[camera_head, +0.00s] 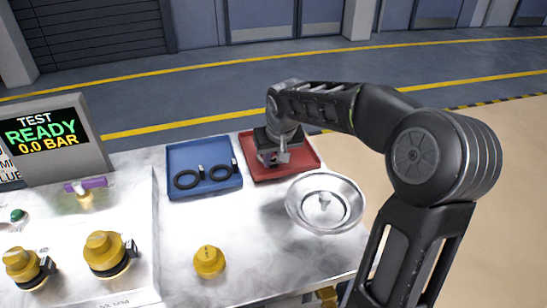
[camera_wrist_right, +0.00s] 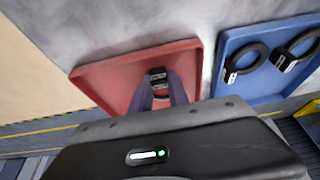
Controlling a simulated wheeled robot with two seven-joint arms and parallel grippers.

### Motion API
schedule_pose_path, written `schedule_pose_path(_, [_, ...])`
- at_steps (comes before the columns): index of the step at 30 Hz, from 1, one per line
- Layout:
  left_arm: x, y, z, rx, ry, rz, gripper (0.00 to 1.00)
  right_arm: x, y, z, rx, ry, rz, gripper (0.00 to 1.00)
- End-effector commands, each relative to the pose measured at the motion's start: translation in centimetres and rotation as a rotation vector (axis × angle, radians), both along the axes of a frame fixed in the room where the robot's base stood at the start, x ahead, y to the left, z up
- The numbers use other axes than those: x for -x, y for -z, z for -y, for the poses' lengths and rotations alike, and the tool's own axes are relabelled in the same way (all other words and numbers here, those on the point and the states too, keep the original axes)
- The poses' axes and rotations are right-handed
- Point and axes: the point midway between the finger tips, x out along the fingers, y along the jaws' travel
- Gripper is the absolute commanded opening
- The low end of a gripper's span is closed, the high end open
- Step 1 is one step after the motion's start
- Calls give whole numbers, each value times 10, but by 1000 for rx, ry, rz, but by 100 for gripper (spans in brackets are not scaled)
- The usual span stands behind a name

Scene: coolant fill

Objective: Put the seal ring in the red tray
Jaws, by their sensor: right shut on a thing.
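My right gripper (camera_head: 272,158) is over the red tray (camera_head: 305,158), low near its left part. In the right wrist view, the gripper (camera_wrist_right: 160,88) is shut on a small dark block with a pale label, which looks like the tab of a seal ring (camera_wrist_right: 157,77). The loop of this ring is not clearly visible. The red tray (camera_wrist_right: 112,82) lies under the fingers in the wrist view; I cannot tell whether the held part touches its floor. My left gripper is not in view.
A blue tray (camera_head: 205,150) beside the red one holds two black rings with tabs (camera_head: 187,179). A metal bowl (camera_head: 325,202) stands in front of the red tray.

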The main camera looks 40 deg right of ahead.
Motion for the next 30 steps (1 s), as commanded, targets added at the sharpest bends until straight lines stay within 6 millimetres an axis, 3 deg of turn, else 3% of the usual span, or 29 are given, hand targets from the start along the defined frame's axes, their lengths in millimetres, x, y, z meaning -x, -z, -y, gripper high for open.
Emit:
schedule_pose_path(9, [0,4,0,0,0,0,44,0,4,0,0,0,1,0])
schedule_pose_path(10, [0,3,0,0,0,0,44,0,2,0,0,0,1,23])
schedule_pose_path(17, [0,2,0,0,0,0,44,0,2,0,0,0,1,42])
schedule_pose_path(30, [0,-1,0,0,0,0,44,2,-8,-1,1,0,4,42])
